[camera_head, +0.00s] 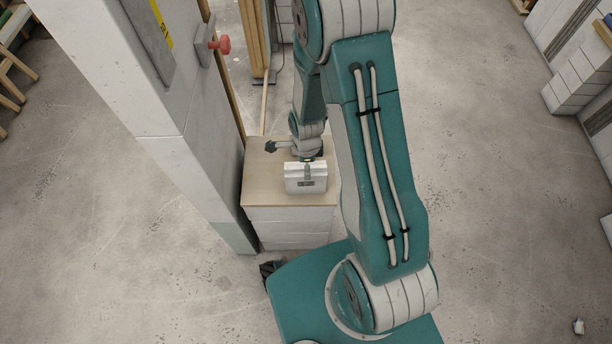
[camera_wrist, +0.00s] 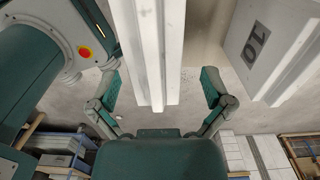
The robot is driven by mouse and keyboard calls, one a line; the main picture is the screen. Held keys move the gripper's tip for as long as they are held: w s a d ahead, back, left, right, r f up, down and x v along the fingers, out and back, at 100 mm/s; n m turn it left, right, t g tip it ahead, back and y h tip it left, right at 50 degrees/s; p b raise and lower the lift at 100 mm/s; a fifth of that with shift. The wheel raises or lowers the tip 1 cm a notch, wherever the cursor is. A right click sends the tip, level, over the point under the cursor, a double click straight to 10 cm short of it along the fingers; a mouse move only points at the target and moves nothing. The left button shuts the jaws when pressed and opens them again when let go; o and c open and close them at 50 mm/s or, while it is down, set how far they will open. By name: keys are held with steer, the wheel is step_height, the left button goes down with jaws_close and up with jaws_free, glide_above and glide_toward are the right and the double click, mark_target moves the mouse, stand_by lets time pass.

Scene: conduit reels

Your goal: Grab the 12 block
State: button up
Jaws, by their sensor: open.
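A white ridged block (camera_wrist: 150,50) lies between the two teal fingers of my gripper (camera_wrist: 160,92) in the wrist view. The fingers are spread, with a gap on each side of it. No number shows on this block. A second pale block (camera_wrist: 285,50) with a dark label that seems to read 10 is at the right, outside the fingers. In the head view a white block (camera_head: 305,186) with a small, unreadable label stands on a wood-topped cabinet (camera_head: 262,190). My gripper (camera_head: 307,162) is right at its top; the fingers are hard to make out there.
A tall white post or panel (camera_head: 190,130) stands close to the left of the cabinet, with a red knob (camera_head: 222,45) on it. Shelving (camera_head: 580,75) is at the far right. The concrete floor on both sides is mostly clear.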

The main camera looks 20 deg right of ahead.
steer(key=f, duration=0.4)
steer(key=shift+s+a+f, duration=0.2)
steer(key=shift+s+a, duration=0.05)
steer(key=shift+a, duration=0.15)
steer(key=shift+d+f, duration=0.3)
steer(key=shift+f, duration=0.1)
steer(key=shift+a, duration=0.2)
steer(key=c, duration=1.2)
